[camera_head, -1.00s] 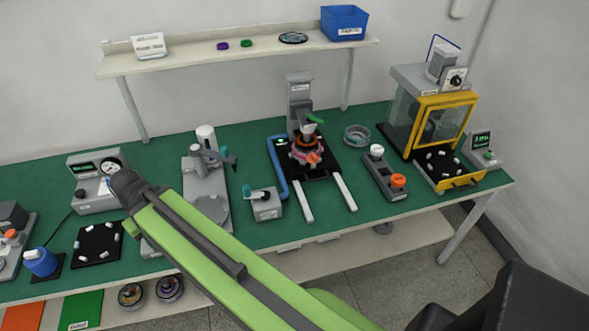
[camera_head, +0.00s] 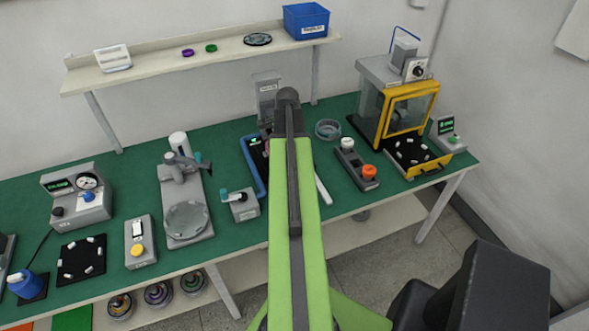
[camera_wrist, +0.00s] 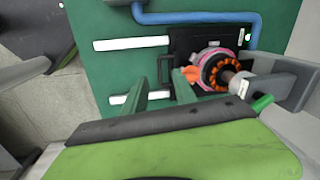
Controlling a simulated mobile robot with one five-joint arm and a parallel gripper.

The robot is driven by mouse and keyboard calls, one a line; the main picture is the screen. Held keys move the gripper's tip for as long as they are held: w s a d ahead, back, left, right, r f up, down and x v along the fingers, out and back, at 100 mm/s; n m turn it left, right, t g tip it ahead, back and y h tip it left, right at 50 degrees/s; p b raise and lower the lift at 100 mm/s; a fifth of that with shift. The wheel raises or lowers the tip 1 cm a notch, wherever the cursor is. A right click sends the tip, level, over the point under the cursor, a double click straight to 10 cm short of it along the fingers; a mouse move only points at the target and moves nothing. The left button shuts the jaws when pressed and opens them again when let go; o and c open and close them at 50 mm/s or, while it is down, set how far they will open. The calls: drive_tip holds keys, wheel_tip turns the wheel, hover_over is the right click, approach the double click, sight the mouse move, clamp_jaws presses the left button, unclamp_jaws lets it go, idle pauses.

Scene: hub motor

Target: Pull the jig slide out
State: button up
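The jig slide (camera_wrist: 182,45) is a black plate with a small black handle (camera_wrist: 161,70) on its left edge in the wrist view. It carries a motor part (camera_wrist: 205,68) with an orange and pink ring. Two white rails (camera_wrist: 130,43) run left from it. In the head view my arm hides most of the jig; a blue tube (camera_head: 250,168) and one rail (camera_head: 323,188) show beside the arm. My gripper (camera_wrist: 160,78) is open, its two greenish fingers apart near the handle. The frames do not show whether they touch it. The head view hides the fingers.
The grey press column (camera_head: 266,90) stands behind the slide. A small grey box with a teal lever (camera_head: 243,208) stands to the left. A block with white and orange knobs (camera_head: 356,168) stands to the right. Bare green bench top (camera_wrist: 115,70) surrounds the rails.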

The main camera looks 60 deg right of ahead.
drive_tip(key=s+d+m, duration=0.2)
drive_tip(key=s+d, duration=0.2)
drive_tip(key=w+f+b, duration=0.1)
drive_tip(key=f+b, duration=0.4)
drive_tip(key=w+f+b, duration=0.1)
drive_tip(key=f+b, duration=0.5)
drive_tip(key=w+d+f+b, duration=0.1)
drive_tip(key=f+b, duration=0.5)
drive_tip(key=shift+w+d, duration=0.1)
drive_tip(key=shift+r, duration=0.1)
drive_tip(key=shift+c, duration=0.2)
clamp_jaws()
